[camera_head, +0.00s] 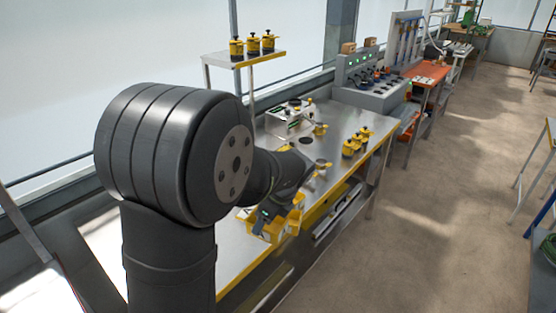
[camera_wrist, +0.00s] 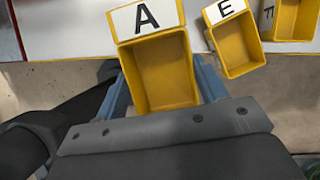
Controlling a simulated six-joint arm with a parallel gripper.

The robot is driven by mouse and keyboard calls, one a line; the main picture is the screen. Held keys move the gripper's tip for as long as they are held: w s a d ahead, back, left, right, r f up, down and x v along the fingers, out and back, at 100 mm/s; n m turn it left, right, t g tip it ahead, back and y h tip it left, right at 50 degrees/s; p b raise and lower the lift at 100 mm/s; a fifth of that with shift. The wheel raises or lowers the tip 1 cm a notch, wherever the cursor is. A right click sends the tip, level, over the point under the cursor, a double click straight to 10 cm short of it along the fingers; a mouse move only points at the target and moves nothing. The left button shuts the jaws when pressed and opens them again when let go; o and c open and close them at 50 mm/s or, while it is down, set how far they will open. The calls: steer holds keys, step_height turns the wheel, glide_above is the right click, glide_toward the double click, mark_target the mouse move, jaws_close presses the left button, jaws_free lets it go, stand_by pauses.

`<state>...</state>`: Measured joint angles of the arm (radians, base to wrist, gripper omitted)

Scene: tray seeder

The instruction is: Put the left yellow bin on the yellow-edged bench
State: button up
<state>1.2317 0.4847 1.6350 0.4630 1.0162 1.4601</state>
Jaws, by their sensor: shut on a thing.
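In the wrist view, a yellow open bin (camera_wrist: 160,72) with a white label "A" is the leftmost of three bins. My gripper (camera_wrist: 167,88) has its blue fingers on both sides of it and is shut on it. In the head view, my gripper (camera_head: 268,212) is by the front edge of the yellow-edged bench (camera_head: 345,125), with yellow bins (camera_head: 263,230) at its end. My arm hides part of the bench. I cannot tell whether the held bin touches a surface.
Bin "E" (camera_wrist: 238,45) and a third bin (camera_wrist: 291,20) stand close to the right of the held one. Several yellow-and-black items (camera_head: 357,143) stand on the bench's right part. A small raised shelf (camera_head: 245,60) carries three more. A grey machine (camera_head: 370,92) stands behind.

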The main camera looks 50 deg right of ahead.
steer(key=shift+s+d+r+m+h, duration=0.15)
steer(key=shift+s+d+m, duration=0.15)
steer(key=shift+s+m, duration=0.2)
steer(key=shift+s+d+r+m+h, duration=0.15)
steer(key=shift+s+d+m, duration=0.1)
steer(key=shift+s+m, duration=0.25)
steer(key=shift+f, duration=0.2)
glide_above(246, 240)
step_height(246, 240, down, 7)
steer(key=shift+d+r, duration=0.1)
steer(key=shift+r, duration=0.05)
steer(key=shift+f, duration=2)
steer(key=shift+f, duration=0.1)
steer(key=o, duration=0.7)
steer(key=shift+o, duration=0.3)
